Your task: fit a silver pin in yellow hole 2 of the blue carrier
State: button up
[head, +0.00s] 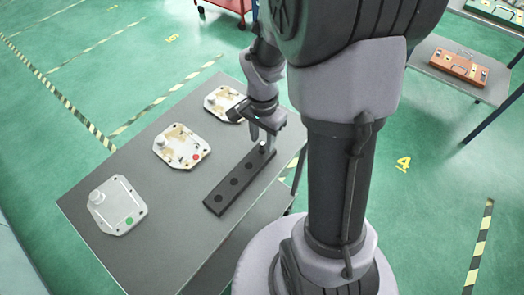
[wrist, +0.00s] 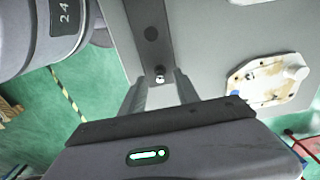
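A silver pin (head: 263,147) stands upright at the far end of a long dark block (head: 222,196) on the grey table. The wrist view shows the pin (wrist: 160,76) between the fingertips of my gripper (wrist: 158,82), which is open with a gap on both sides. In the head view my gripper (head: 265,136) is just above that end of the block. A pale plate with tan patches (head: 213,107) lies at the table's back. The wrist view shows this plate (wrist: 268,97) with a blue mark at its edge.
Two similar plates lie along the table (head: 155,245): one with a red dot (head: 178,139), one with a green dot (head: 125,192). The block has several dark holes. An orange case (head: 458,67) sits on another table. A red cart stands behind.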

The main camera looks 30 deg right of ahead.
aim_at(262, 149)
notch_tip(262, 149, down, 2)
jog(key=shift+f, duration=0.25)
jog(key=shift+r, duration=0.1)
grip_shut()
